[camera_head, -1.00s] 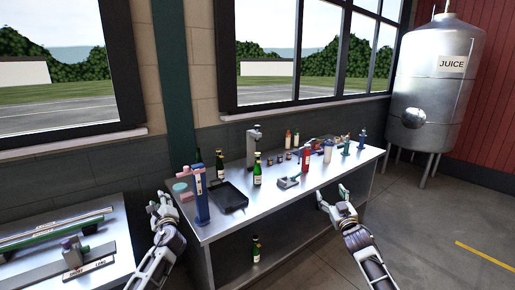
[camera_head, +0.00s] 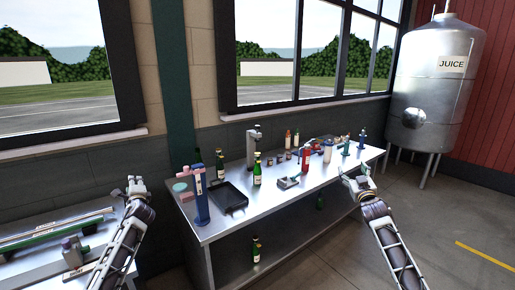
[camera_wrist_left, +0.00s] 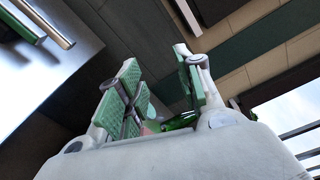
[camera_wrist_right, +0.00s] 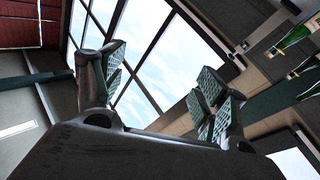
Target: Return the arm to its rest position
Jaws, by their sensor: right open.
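My left gripper (camera_head: 135,184) is raised between the left bench and the main table in the head view. In the left wrist view its green-padded fingers (camera_wrist_left: 160,88) stand apart with nothing between them. My right gripper (camera_head: 356,176) is at the front edge of the main table, to the right. In the right wrist view its padded fingers (camera_wrist_right: 158,92) are wide apart and empty.
The steel table (camera_head: 215,228) holds bottles, a black tray (camera_head: 229,196), a blue stand (camera_head: 201,200) and several tools. A left bench (camera_head: 105,232) carries a green-railed device. A juice tank (camera_head: 432,85) stands at the back right. The floor at right is clear.

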